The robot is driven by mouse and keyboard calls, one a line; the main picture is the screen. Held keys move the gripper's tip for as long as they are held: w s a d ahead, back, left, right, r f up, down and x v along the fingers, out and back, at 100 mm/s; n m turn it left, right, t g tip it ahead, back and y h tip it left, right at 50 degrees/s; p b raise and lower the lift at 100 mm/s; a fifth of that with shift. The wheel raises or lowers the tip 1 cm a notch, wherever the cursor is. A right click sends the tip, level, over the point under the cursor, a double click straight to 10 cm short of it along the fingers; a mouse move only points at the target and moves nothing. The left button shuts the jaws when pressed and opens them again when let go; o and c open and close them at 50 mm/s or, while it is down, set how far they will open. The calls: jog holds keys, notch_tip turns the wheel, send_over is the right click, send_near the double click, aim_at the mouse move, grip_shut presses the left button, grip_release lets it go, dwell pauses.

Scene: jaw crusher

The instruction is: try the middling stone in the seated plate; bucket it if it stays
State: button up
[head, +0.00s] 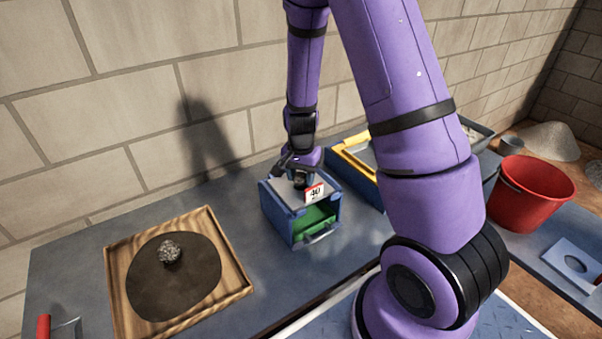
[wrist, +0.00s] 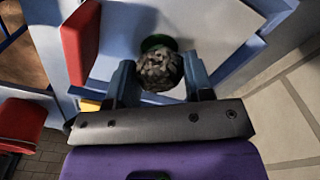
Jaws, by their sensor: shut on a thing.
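A blue box (head: 287,226) with a green inside stands on the bench, with a grey plate (head: 322,178) seated in its top and a red-and-white "40" tag (head: 315,193) at its front. My gripper (head: 300,182) is low over this plate. In the wrist view its fingers (wrist: 161,80) are shut on a grey speckled stone (wrist: 159,68), right over the plate's round hole (wrist: 158,42), whose dark green rim shows past the stone. The stone is hidden in the head view, and I cannot tell whether it touches the plate. The red bucket (head: 531,195) stands at the right.
A wooden tray (head: 240,291) with a dark round mat (head: 150,290) holds another speckled stone (head: 169,252) at the left. A yellow-and-blue frame (head: 352,155) stands behind the box, partly hidden by my arm. A loose pale plate with a hole (head: 577,266) lies at the right.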

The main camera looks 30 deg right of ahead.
aim_at(301, 173)
jog(key=o, duration=1)
jog(key=shift+o, duration=0.2)
notch_tip(301, 173, up, 11)
jog(key=shift+f, duration=0.1)
dwell(0.5)
